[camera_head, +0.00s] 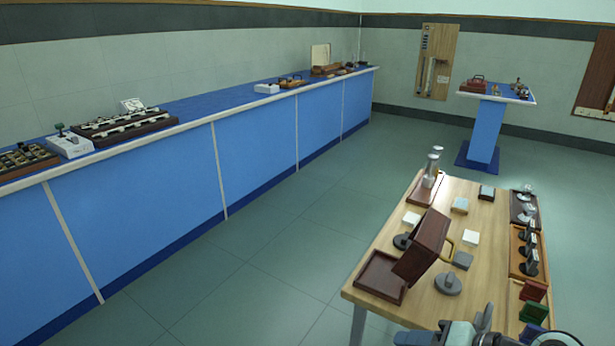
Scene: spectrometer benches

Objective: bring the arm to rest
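Part of one of my arms (460,335), grey, black and teal, shows at the bottom right edge of the head view. It is in front of the near edge of the wooden table (372,279). I cannot tell which arm it is. I make out no fingertips on it, and most of the arm is cut off by the frame. No gripper can be made out.
The wooden table holds a tilted brown box (425,243), grey discs (448,283), small blocks, metal cylinders and wooden trays (525,255). A long blue counter (150,195) runs along the left wall. A blue pedestal table (487,130) stands at the back. The floor between is clear.

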